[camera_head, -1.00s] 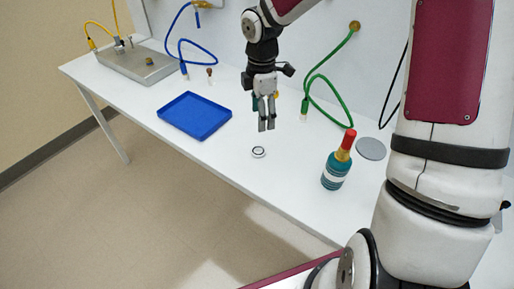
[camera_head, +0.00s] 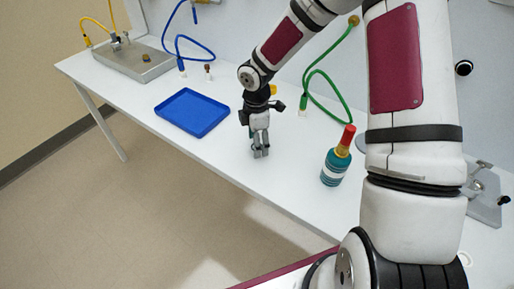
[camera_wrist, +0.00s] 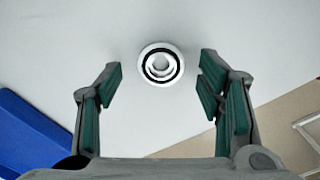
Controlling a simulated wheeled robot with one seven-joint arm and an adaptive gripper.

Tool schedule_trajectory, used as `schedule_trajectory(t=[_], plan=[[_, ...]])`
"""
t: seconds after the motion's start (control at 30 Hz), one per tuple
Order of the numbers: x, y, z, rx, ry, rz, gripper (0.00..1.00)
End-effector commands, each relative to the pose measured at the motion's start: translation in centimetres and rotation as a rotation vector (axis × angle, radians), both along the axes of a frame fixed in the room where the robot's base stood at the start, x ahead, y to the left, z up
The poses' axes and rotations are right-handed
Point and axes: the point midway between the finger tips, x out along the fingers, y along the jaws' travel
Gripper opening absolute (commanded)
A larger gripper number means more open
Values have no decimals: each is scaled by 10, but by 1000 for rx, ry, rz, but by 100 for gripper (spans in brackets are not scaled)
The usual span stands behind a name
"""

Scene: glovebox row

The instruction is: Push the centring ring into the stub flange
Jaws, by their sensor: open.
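In the head view my gripper (camera_head: 261,154) points down low over the front part of the bench and hides the ring. I cannot identify the stub flange for certain; a metal fixture (camera_head: 484,205) at the right edge is partly hidden by my arm.
A teal bottle with a red top (camera_head: 336,160) stands right of my gripper. A blue tray (camera_head: 192,112) lies to the left. A green hose (camera_head: 325,76) hangs behind. A metal plate (camera_head: 150,70) is at the far left. The bench's front edge (camera_head: 215,161) is close.

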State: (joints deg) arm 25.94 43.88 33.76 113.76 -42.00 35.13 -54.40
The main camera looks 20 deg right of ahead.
Motion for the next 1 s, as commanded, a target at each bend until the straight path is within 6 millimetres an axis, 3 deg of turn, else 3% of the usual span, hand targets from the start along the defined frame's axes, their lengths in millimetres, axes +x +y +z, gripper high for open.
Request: schedule_trajectory(t=[0.33, 0.53, 1.0], plan=[[0, 0, -9, 0, -1, -1, 61], [0, 0, -9, 0, 0, -1, 20], [0, 0, -4, -1, -1, -2, 16]])
